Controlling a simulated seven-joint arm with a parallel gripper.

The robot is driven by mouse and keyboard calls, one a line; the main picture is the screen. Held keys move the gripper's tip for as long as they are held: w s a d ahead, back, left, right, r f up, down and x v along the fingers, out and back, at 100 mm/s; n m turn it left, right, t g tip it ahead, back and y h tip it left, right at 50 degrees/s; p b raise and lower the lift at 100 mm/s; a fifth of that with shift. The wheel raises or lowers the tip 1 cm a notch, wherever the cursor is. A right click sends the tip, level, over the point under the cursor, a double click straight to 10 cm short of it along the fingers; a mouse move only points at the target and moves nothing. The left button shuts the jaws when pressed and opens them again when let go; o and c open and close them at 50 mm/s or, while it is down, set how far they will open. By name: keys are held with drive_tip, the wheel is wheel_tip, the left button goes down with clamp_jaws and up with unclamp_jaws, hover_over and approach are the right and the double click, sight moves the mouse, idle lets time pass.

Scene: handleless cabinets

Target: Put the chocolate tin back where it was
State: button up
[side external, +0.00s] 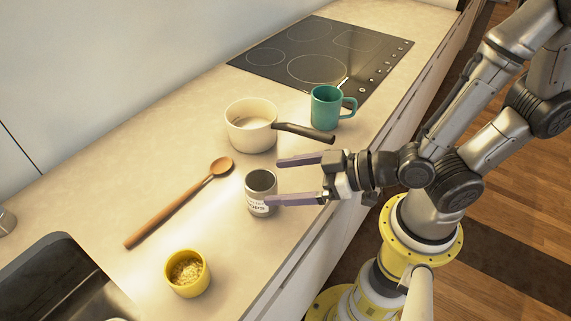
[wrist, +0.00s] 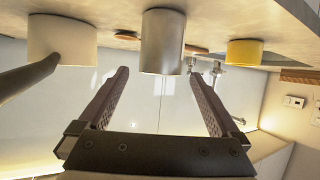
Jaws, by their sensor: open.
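A grey cylindrical tin (side external: 259,181) stands upright on the counter, with a white label on which I can read only the letters "OPS". I take it to be the chocolate tin. My gripper (side external: 272,181) is open and level, pointing at the tin from the counter's front side. The nearer finger overlaps the label in the side view; the farther finger is behind and to the right of the tin. In the wrist view the tin (wrist: 163,40) is centred between the fingertips (wrist: 160,72), with a gap on each side. I cannot tell how far it reaches between them.
A cream saucepan (side external: 251,128) stands behind, its dark handle (side external: 305,132) reaching toward my gripper. A green mug (side external: 325,108) is by the cooktop (side external: 318,47). A wooden spoon (side external: 178,203) lies left. A yellow cup (side external: 187,275) stands in front, near the sink (side external: 62,285).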

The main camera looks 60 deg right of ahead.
drive_tip(key=s+d+r+m+g+h, duration=0.1)
drive_tip(key=s+d+r+m+g, duration=0.1)
drive_tip(key=d+r+g, duration=0.45)
drive_tip(key=s+d+r+m+h, duration=0.2)
drive_tip(key=s+d+r+h, duration=0.1)
drive_tip(key=s+d, duration=0.3)
drive_tip(key=shift+s+d+r+h, duration=0.25)
drive_tip(key=shift+d+h, duration=0.25)
drive_tip(key=shift+d, duration=0.3)
